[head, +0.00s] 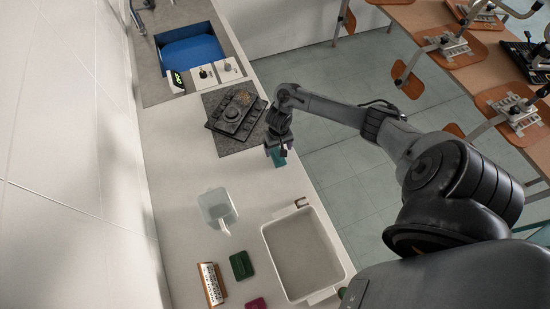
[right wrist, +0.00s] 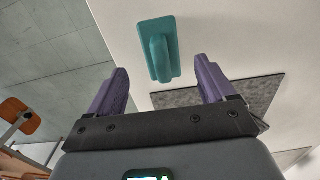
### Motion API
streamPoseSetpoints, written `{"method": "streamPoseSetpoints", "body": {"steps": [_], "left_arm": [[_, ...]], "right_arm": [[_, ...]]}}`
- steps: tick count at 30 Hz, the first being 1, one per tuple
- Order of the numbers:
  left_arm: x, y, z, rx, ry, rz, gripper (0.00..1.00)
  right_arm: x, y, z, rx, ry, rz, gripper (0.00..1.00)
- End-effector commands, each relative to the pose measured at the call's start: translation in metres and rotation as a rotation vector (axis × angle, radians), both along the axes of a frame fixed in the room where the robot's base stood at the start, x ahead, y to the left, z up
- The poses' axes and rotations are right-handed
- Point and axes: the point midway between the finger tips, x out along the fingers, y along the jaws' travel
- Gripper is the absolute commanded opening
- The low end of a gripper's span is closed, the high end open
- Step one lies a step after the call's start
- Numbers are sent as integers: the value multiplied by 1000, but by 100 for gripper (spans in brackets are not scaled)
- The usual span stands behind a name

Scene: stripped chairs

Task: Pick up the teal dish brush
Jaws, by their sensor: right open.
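The teal dish brush (head: 279,161) lies on the white counter close to its right edge, partly hidden by my right gripper (head: 276,151). In the right wrist view the brush (right wrist: 159,50) is a flat teal block with a raised handle. It lies ahead of my right gripper (right wrist: 162,78), roughly centred between the two purple fingers. The fingers are spread apart with nothing between them, and the brush appears beyond their tips. My left gripper is not in view.
Dark cookware (head: 233,114) sits on a grey mat just left of the gripper. A clear jug (head: 217,208), a white basin (head: 267,243), a green block (head: 241,265) and a magenta block (head: 256,303) are nearer. A blue basin (head: 193,55) is at the far end.

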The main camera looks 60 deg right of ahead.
Motion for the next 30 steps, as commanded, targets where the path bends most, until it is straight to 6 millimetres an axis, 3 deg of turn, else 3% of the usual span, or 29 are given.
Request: {"method": "streamPoseSetpoints", "body": {"steps": [8,18,28,30], "left_arm": [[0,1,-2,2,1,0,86],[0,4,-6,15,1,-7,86],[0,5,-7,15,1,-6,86],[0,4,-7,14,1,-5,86]], "right_arm": [[-1,1,-16,-1,1,2,83],[-4,4,-57,0,0,1,83],[-4,3,-61,-1,-1,2,83],[-4,3,-61,-1,-2,2,74]]}}
